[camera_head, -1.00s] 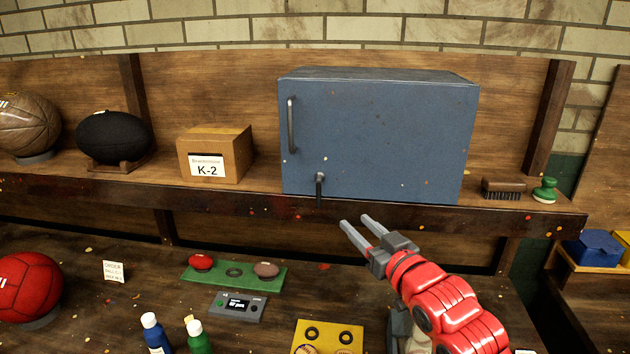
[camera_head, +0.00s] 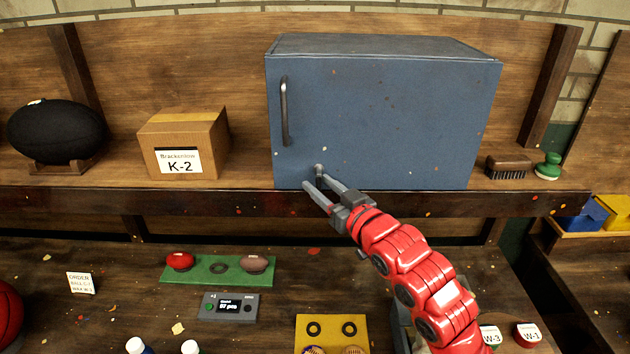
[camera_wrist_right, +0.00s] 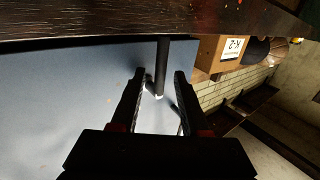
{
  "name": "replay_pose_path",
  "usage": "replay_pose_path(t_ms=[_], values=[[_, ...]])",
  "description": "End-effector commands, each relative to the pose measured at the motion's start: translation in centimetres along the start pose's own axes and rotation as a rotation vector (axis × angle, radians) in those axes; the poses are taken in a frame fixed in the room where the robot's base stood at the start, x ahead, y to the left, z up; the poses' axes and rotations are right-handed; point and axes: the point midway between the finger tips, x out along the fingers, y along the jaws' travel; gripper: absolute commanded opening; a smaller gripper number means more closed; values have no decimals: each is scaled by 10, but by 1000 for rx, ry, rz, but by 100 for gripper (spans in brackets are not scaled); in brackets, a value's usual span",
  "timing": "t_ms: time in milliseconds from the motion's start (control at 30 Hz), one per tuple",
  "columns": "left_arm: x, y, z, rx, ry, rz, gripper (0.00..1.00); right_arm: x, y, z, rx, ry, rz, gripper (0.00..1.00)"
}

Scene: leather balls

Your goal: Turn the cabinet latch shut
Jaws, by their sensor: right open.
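The blue cabinet (camera_head: 390,120) stands on the shelf with its door closed against the body. Its dark latch (camera_head: 319,171) is low on the door's left side, mostly covered by my fingers in the head view. In the right wrist view the latch (camera_wrist_right: 162,62) is a dark bar running from a light pivot toward the shelf edge, so it hangs straight down. My right gripper (camera_head: 315,183) is open at the latch. In the wrist view its fingertips (camera_wrist_right: 160,76) are on either side of the bar, with gaps visible. My left gripper is not in view.
A vertical door handle (camera_head: 284,112) is above the latch. The K-2 box (camera_head: 184,143) stands left of the cabinet, a brush (camera_head: 507,167) and green stamp (camera_head: 548,166) right. The shelf's front edge (camera_head: 230,203) runs just below the latch. The workbench lies lower.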

Motion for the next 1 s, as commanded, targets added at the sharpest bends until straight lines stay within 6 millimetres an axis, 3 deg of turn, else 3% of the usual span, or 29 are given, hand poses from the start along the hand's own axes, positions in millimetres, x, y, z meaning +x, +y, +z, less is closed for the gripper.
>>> replay_pose_path(t_ms=[167, 400, 433, 1000], values=[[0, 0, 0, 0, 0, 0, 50, 0, 0, 0, 0, 0, 0, 45], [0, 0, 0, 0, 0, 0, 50, 0, 0, 0, 0, 0, 0, 2], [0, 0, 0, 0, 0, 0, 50, 0, 0, 0, 0, 0, 0, 0], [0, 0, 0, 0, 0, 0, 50, 0, 0, 0, -1, 0, 0, 0]])
